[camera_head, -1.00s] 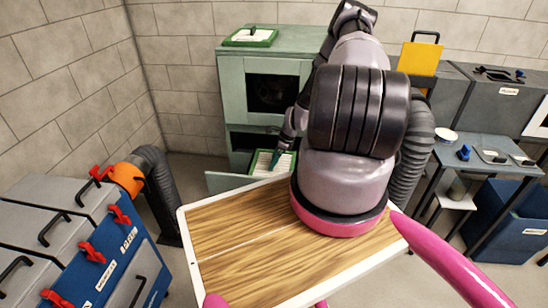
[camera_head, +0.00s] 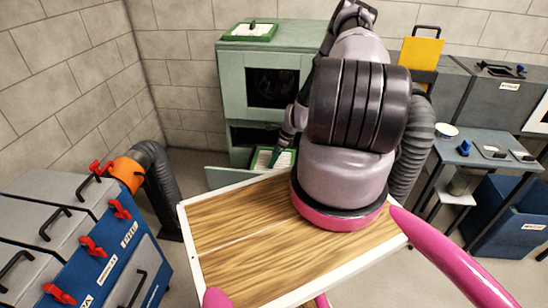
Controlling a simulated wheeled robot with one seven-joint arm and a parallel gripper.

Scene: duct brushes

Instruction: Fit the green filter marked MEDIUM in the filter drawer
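A green-framed filter with white pleats (camera_head: 263,158) is at the open lower drawer (camera_head: 226,177) of the pale green cabinet (camera_head: 233,90). Its marking is too small to read. The near edge of the filter is partly hidden by the drawer front, and my arm covers its right side. My gripper (camera_head: 276,157) points down at the filter's middle. Its fingers are small and dark, so I cannot tell whether they are closed on the filter's handle. A second green-framed filter with an upright handle (camera_head: 250,32) lies on top of the cabinet.
My own wooden-topped deck fills the lower middle. A blue and grey unit with red clamps (camera_head: 92,247) stands at left, beside a black hose with an orange end (camera_head: 155,180). At right are a small table (camera_head: 480,152), a blue bin (camera_head: 510,225) and a yellow panel (camera_head: 421,56).

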